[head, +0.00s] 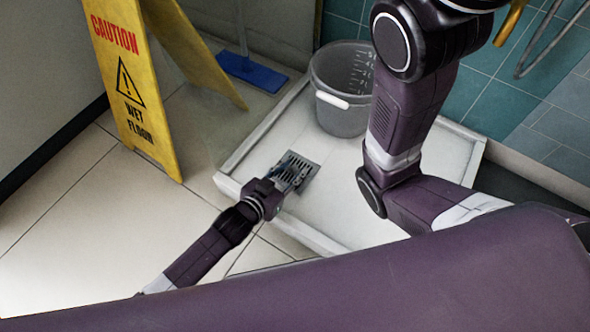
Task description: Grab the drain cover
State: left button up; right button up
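The drain cover (308,172) is a small grey slotted metal square in the white shower tray, near the tray's left side. My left gripper (288,175) is over the cover and hides part of it. Its fingers overlap the slots in this view, so I cannot tell whether they touch the cover or whether they are open or shut. My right arm crosses the right side of the view, and its gripper does not show.
A grey bucket (342,118) with a white handle stands in the shower tray (392,230) behind the cover. A yellow wet floor sign (128,85) stands at the left. Teal tiled wall at the back right.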

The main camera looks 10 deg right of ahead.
pick_arm(q)
jog(key=shift+x, duration=0.75)
jog(key=shift+r, duration=0.15)
grip_shut()
jog(key=shift+r, duration=0.15)
